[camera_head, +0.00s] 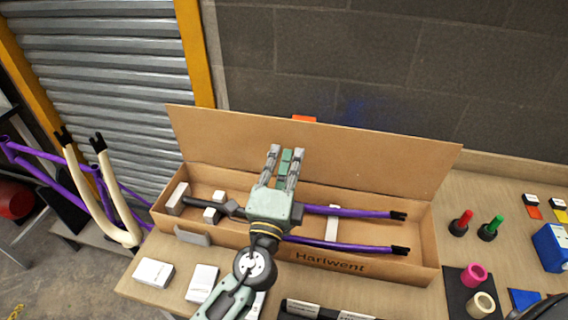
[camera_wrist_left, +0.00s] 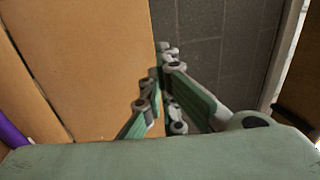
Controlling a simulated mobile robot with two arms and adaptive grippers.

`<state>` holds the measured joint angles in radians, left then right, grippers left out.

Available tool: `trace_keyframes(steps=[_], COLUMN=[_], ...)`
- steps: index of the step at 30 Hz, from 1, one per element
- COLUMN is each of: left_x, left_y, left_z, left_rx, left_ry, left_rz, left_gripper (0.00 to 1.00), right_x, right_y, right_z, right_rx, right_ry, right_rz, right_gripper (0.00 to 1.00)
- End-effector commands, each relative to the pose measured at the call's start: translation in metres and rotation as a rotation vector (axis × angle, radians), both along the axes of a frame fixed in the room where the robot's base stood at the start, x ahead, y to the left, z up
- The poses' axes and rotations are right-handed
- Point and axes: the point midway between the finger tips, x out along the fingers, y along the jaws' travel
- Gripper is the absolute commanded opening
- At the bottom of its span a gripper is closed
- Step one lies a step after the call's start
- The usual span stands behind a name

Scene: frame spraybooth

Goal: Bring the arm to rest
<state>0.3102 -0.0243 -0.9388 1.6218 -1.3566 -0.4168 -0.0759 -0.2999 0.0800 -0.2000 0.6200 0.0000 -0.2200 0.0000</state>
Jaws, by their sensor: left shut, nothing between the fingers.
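My left arm (camera_head: 232,298) comes in from the bottom of the head view and reaches over a long open cardboard box. My left gripper (camera_head: 286,153) is above the box, its fingers pointing toward the raised lid (camera_head: 350,155). It is shut and empty. In the left wrist view its fingers (camera_wrist_left: 166,62) converge in front of cardboard and a grey block surface. The box (camera_head: 420,262) holds a purple fork (camera_head: 345,246), partly hidden under my gripper and wrist. My right gripper is not in view.
White blocks (camera_head: 154,272) lie on the bench in front of the box. Red (camera_head: 462,222) and green (camera_head: 491,228) pieces, pink (camera_head: 474,275) and cream rings and a blue box (camera_head: 550,247) are at right. A cream fork (camera_head: 112,195) and purple frame stand at left. A block wall is behind.

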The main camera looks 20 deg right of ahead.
Motion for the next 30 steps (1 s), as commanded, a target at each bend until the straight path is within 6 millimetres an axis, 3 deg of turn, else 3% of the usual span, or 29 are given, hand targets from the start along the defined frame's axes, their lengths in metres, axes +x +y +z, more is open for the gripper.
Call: trace_keyframes(steps=[4,10,13,17,22,27,30], left_x=[-0.013,-0.016,-0.010,0.002,-0.010,-0.068,-0.110], left_y=[0.008,0.013,0.033,0.097,0.208,0.296,0.326], left_z=[-0.004,-0.005,-0.010,-0.033,-0.100,-0.172,-0.200], left_rx=[0.000,-0.007,-0.063,-0.232,-0.504,-0.727,-0.818], left_ry=[0.001,0.007,0.067,0.254,0.597,0.935,1.099], left_rz=[0.000,0.006,0.053,0.207,0.479,0.730,0.837], left_gripper=[0.00,0.00,0.00,0.00,0.00,0.00,0.00], right_x=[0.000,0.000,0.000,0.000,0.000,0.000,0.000], right_y=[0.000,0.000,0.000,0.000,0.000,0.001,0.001], right_z=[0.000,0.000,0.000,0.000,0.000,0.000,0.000], right_rx=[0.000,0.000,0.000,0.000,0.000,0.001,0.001], right_ry=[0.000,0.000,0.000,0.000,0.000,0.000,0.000], right_rz=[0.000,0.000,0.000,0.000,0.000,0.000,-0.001], right_gripper=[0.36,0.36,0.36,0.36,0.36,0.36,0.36])
